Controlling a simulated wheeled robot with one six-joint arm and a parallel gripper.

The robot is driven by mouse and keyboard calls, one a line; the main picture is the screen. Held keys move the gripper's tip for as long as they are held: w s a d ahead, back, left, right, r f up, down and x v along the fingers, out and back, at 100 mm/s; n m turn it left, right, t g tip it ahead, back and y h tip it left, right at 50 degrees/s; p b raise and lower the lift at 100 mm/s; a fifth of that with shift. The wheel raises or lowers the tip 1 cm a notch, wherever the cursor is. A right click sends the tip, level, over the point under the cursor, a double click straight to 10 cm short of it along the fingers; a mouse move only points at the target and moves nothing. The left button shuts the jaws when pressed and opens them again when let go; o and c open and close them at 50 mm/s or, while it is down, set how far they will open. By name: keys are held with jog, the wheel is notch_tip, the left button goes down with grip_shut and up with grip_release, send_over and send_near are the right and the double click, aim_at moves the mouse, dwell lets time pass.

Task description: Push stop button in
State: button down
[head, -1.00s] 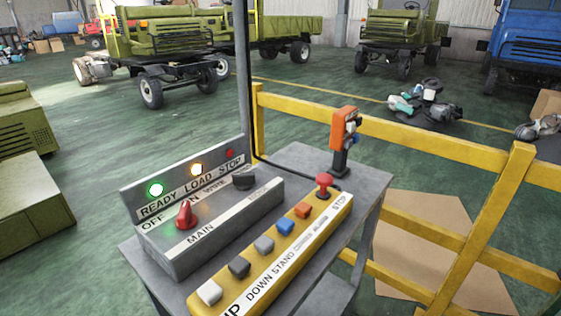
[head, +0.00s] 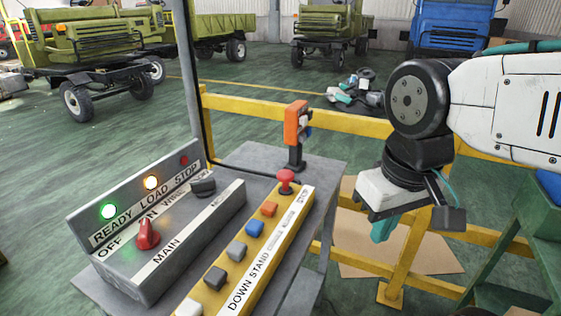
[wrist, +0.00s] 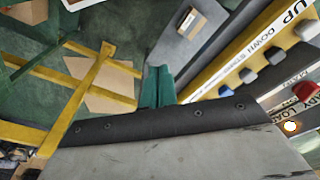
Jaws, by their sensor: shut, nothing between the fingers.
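The red mushroom-shaped stop button (head: 285,178) stands raised at the far end of the yellow button box (head: 262,262), beside the STOP label, in the head view. My gripper (head: 384,230) hangs to the right of the box, beyond the table's right edge, apart from the button. Its teal fingers point down and are shut and empty. In the wrist view my gripper (wrist: 158,88) shows the fingers together, beside the lower end of the yellow box (wrist: 255,28). I cannot make out the stop button there.
A grey control box (head: 170,250) with lamps and a red knob (head: 147,233) stands left on the grey table (head: 330,185). An orange device (head: 296,125) stands behind the button. A yellow railing (head: 345,122) runs behind. A green stand (head: 515,235) is at the right.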

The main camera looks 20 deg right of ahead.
jog(key=w+r+n, duration=0.5)
jog(key=w+n, duration=0.1)
jog(key=w, duration=0.1)
notch_tip(320, 180, up, 4)
jog(key=f+n+g, duration=0.1)
jog(key=n, duration=2)
send_over(285, 172)
jog(key=shift+r, duration=0.25)
jog(key=shift+f, duration=0.15)
notch_tip(285, 172, down, 14)
jog(key=shift+r, duration=0.1)
